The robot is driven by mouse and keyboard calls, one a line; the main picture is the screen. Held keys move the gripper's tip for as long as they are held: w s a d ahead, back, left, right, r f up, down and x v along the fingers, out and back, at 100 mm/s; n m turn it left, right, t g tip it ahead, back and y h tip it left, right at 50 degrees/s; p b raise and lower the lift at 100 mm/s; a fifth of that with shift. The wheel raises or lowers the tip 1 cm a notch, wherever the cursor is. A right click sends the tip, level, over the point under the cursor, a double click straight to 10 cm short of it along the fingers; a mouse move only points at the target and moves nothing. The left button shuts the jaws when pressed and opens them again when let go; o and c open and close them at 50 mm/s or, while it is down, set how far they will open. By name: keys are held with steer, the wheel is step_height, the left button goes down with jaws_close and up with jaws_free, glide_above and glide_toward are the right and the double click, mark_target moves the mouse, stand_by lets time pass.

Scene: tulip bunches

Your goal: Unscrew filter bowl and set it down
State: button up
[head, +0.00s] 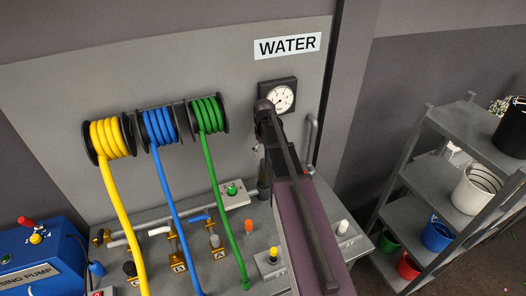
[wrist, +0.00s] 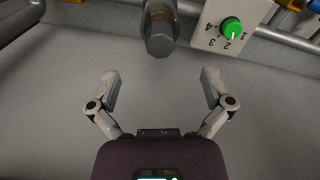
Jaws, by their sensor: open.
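The filter bowl (wrist: 160,42) is a dark grey cylinder with a faceted lower end, at the top centre of the wrist view. In the head view a dark cylinder that looks like it (head: 264,182) shows just left of my arm, partly hidden. My gripper (wrist: 158,78) is open and empty in the wrist view. Its two fingers are spread left and right, with the bowl's end ahead of the gap between them and apart from both fingertips. In the head view my arm hides the gripper.
A white panel with a green numbered dial (wrist: 231,27) is right of the bowl. Yellow, blue and green hoses (head: 220,190) hang from reels left of my arm. A gauge (head: 281,98) sits on the wall under the WATER sign. A shelf with buckets (head: 437,234) stands right.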

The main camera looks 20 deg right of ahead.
mark_target(264, 168)
steer(key=shift+f+b, duration=4.55)
steer(key=shift+f, duration=0.25)
steer(key=c, duration=1.1)
